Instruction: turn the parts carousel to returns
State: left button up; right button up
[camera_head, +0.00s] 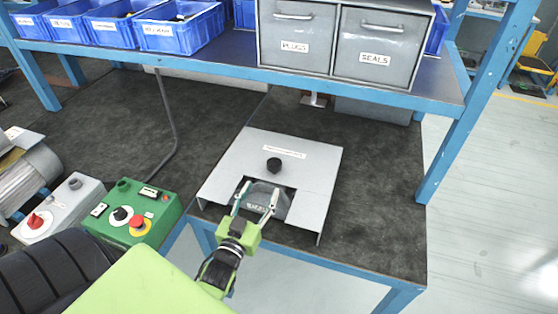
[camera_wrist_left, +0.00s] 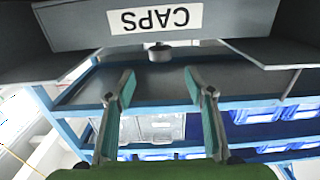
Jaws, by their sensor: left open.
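The parts carousel's grey sheet-metal cover (camera_head: 232,160) sits at the bench's front edge. A front cut-out shows a dark grey compartment (camera_head: 268,191). In the left wrist view, upside down, a grey face carries a CAPS label (camera_wrist_left: 155,18), with a small round knob (camera_wrist_left: 159,52) by its edge. My left gripper (camera_head: 256,191) is open at the cut-out, its fingers apart and nothing visibly held; it also shows in the wrist view (camera_wrist_left: 157,82). A returns label is not visible. My right gripper is not in view.
A shelf above holds blue bins (camera_head: 180,35) and grey drawers marked PLUGS (camera_head: 296,40) and SEALS (camera_head: 380,50). A green control box (camera_head: 135,212) with a red button stands to the left. The dark bench top (camera_head: 385,180) is clear right of the cover.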

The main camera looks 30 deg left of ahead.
aim_at(271, 169)
pick_arm(q)
jog(key=x, duration=0.4)
jog(key=shift+w+a+r+p, duration=0.1)
jog(key=shift+w+r+p, duration=0.15)
jog(key=shift+w+p, duration=0.1)
jog(key=x, duration=0.6)
jog(key=shift+f+p, duration=0.15)
jog(key=shift+p, duration=0.15)
jog(key=shift+x, duration=0.85)
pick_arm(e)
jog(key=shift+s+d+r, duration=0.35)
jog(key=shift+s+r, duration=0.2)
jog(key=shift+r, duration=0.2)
pick_arm(q)
grip_shut()
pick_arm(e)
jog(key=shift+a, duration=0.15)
